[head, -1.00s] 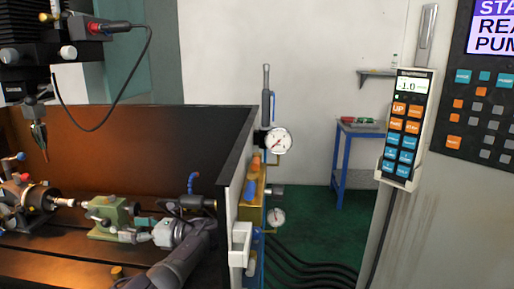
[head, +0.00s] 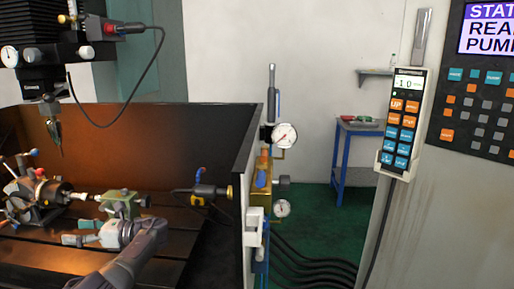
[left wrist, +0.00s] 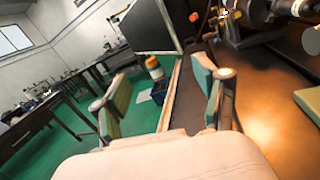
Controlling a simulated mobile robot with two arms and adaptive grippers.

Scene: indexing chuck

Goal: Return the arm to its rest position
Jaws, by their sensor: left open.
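My left gripper (head: 74,232) shows at the lower left of the head view, its arm rising from the bottom edge. It is open and holds nothing. In the left wrist view its two green-padded fingers (left wrist: 163,100) stand wide apart with only floor and the enclosure edge behind them. The indexing chuck (head: 38,192) with its colored-knob handles is at the left of the head view. The green tailstock (head: 122,205) stands to its right, with the gripper in front of it in the picture. My right gripper is in neither view.
A dark spindle head (head: 50,60) with a tool hangs above the chuck. The enclosure side wall (head: 245,150) carries gauges (head: 284,136) on its right. A handheld pendant (head: 402,125) hangs at the right. The slotted bed (head: 30,255) has clear room at lower left.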

